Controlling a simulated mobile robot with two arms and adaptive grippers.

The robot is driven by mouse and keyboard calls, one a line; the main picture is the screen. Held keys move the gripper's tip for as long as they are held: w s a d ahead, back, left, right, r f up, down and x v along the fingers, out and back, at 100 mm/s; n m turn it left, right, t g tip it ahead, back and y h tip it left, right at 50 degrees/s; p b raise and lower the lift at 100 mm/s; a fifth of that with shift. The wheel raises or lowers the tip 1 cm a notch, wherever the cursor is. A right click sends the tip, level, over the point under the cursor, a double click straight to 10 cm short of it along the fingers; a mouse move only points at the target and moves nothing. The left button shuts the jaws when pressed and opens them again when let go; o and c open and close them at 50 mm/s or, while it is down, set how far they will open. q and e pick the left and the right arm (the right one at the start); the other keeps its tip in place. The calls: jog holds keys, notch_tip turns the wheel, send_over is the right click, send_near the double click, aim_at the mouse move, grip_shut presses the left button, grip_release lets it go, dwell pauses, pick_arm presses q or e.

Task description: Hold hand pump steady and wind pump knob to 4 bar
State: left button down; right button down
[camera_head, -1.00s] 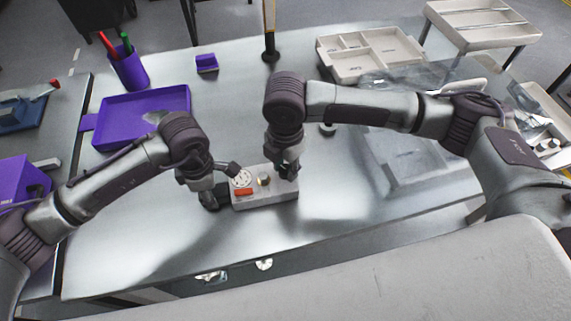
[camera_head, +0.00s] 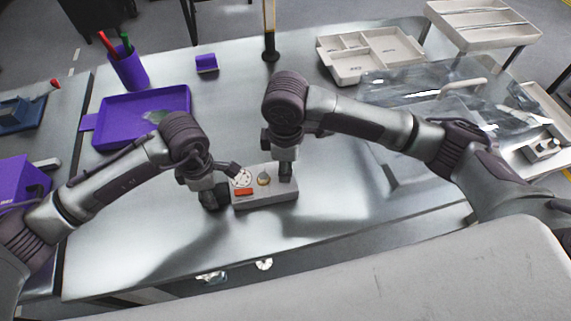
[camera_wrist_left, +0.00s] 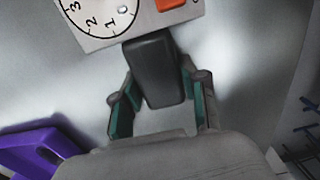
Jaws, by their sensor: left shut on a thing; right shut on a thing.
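The hand pump (camera_head: 268,199) is a pale grey block lying on the metal table. On its top are a round white dial (camera_head: 242,178), a brass-coloured round part (camera_head: 264,179) and an orange-red piece (camera_head: 243,191). My left gripper (camera_head: 213,196) is shut on the dark handle (camera_wrist_left: 155,70) at the pump's left end. The left wrist view shows this handle between the fingers, with dial numbers above; the needle reading is unclear. My right gripper (camera_head: 285,174) points down at the pump's right end, shut on the pump knob, which its fingers hide.
A purple tray (camera_head: 95,125) and a purple pen cup (camera_head: 128,70) stand at the left back. A small purple block (camera_head: 206,63) lies behind the arms. A beige divided tray (camera_head: 340,72) and a clear cover (camera_head: 470,85) are at the right. The front table strip is clear.

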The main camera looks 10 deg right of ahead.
jog(key=shift+m, duration=1)
jog(key=c, duration=0.8)
grip_release()
jog(key=shift+r, duration=0.1)
notch_tip(320, 180, up, 12)
jog(key=shift+f, duration=0.1)
